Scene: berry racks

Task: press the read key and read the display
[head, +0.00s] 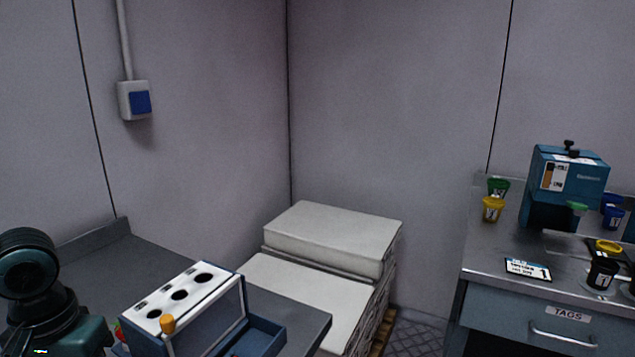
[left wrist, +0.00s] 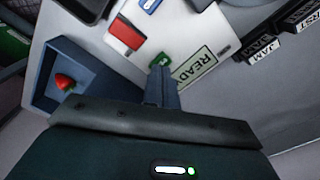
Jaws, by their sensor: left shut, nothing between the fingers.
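A small green key-like piece (left wrist: 161,60) sits beside the label, partly hidden by my fingers. My left gripper (left wrist: 161,72) is shut and empty, its tips at this green piece; I cannot tell whether they touch it. A red block (left wrist: 125,33) and a blue-and-white piece (left wrist: 150,4) are also on the panel. My right gripper is not in view.
A blue tray (left wrist: 45,100) holding a strawberry (left wrist: 65,82) lies left of the panel.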

